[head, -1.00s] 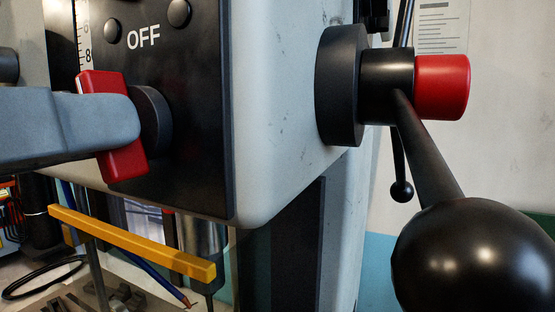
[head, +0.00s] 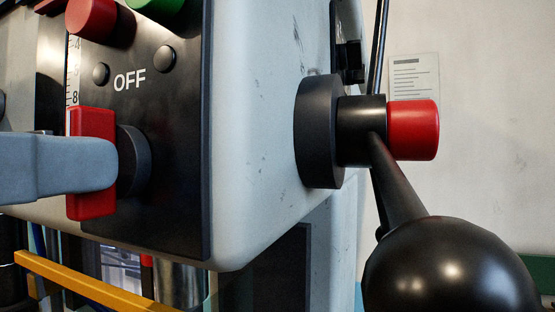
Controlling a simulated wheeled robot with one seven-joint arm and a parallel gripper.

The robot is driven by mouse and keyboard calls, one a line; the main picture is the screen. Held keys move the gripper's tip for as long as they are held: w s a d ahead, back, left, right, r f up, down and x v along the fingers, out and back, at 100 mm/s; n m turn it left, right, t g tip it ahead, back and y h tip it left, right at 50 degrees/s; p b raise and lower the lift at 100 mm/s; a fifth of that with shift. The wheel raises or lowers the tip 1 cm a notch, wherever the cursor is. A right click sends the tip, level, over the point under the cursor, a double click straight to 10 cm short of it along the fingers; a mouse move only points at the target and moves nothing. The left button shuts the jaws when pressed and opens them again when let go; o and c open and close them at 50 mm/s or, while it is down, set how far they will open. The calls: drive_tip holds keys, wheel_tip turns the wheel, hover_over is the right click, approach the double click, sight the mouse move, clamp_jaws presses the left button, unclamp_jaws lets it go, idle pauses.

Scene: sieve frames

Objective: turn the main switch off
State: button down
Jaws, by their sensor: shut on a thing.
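The main switch is a red bar handle (head: 91,207) on a round black knob (head: 135,160), on the machine's black front panel (head: 170,215). The handle stands about upright in the picture, below and left of the white OFF label (head: 129,80). My gripper (head: 98,165) comes in from the left edge, and its grey finger lies across the middle of the handle. It is shut on the handle. Only one finger shows clearly; the other is hidden.
A red button (head: 91,17) and a green button (head: 155,5) sit higher on the panel. At right, a black hub with a red cap (head: 413,130) carries levers and a large black ball (head: 450,270). A yellow bar (head: 90,283) runs below the panel.

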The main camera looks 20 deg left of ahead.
drive_tip(key=shift+f, duration=0.1)
drive_tip(key=c, duration=1.5)
unclamp_jaws()
drive_tip(key=s, duration=0.5)
drive_tip(key=s+b, duration=0.1)
drive_tip(key=s, duration=0.1)
drive_tip(key=shift+s+a, duration=0.3)
drive_tip(key=shift+s, duration=0.1)
